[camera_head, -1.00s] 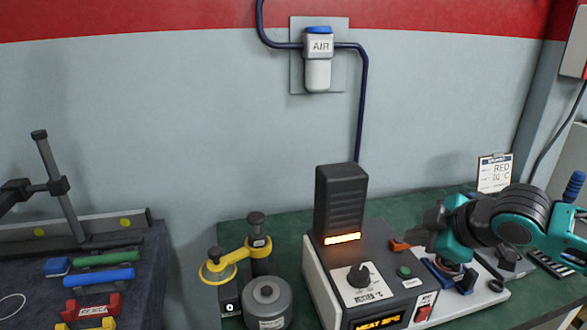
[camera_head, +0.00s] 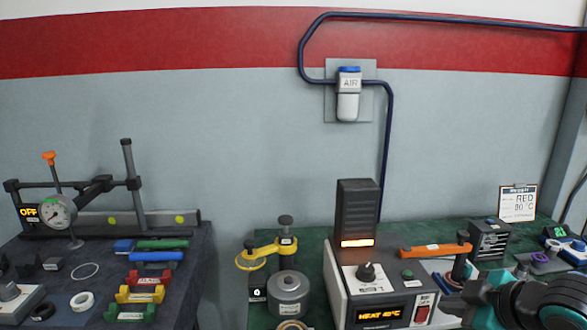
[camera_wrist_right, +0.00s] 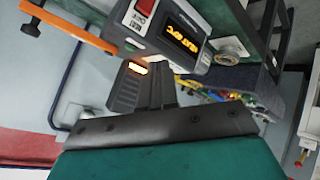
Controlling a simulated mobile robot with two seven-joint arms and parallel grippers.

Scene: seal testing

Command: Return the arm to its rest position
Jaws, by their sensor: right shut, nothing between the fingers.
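My right arm shows at the lower right of the head view, teal and black. Its dark gripper (camera_head: 455,303) is low in front of the right end of the heat unit (camera_head: 345,290), apart from the wall and partly cut by the bottom edge. In the right wrist view the gripper's fingers (camera_wrist_right: 163,82) are together with nothing between them, and the heat unit (camera_wrist_right: 195,60) is beyond them. My left gripper is not in view.
An orange-handled lever (camera_head: 435,250) reaches over the green bench right of the heater. A dial gauge stand (camera_head: 58,212) and coloured pieces sit on the left table.

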